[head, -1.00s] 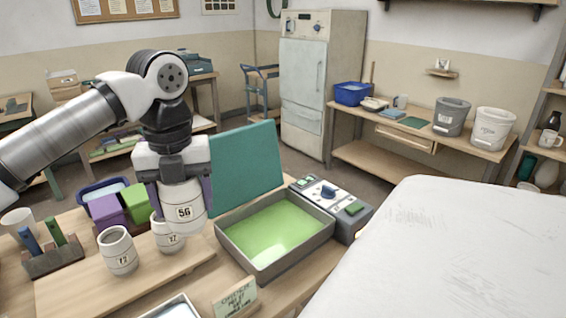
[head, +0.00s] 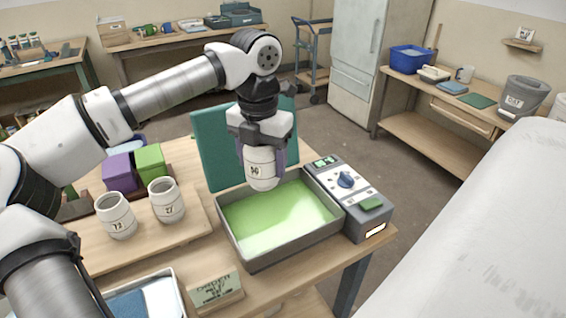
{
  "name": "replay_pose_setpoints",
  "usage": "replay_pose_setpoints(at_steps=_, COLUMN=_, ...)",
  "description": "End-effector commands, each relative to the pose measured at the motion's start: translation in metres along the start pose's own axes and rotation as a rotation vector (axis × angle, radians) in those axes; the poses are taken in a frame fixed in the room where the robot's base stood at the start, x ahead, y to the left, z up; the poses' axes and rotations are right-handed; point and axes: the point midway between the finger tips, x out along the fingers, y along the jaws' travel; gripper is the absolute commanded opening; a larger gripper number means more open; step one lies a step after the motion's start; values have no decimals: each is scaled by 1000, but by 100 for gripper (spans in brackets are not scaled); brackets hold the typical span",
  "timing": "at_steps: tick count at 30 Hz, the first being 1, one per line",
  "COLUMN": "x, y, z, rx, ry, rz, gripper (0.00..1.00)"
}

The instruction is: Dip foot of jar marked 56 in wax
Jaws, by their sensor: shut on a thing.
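My gripper (head: 262,160) is shut on a white jar marked 56 (head: 262,176) and holds it upright. The jar's foot shows and appears to be above the liquid; the exact gap is hard to tell. Two more white jars, one marked 72 or similar (head: 116,217) and one marked 27 or similar (head: 167,201), stand on the wooden board left of the tray.
A grey control box with a blue knob (head: 346,181) adjoins the tray on the right. A teal panel (head: 217,148) stands behind it. Purple (head: 120,172) and green (head: 151,161) blocks are at the left. A small sign (head: 214,291) and a white-rimmed tray (head: 172,290) are in front.

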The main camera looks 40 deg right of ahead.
Motion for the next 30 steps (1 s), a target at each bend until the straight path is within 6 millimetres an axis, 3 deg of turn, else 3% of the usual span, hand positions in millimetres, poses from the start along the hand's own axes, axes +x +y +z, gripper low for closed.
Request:
replay_pose_setpoints(at_steps=6, x=34, y=-14, z=22, rx=400, ry=1, rz=1, gripper=33)
replay_pose_setpoints(at_steps=10, x=48, y=-18, z=28, rx=536, ry=1, rz=2, gripper=33)
replay_pose_setpoints(at_steps=20, x=66, y=-19, z=30, rx=592, ry=0, rz=3, gripper=33)
replay_pose_setpoints(at_steps=30, x=105, y=-19, z=30, rx=590, ry=1, rz=3, gripper=33)
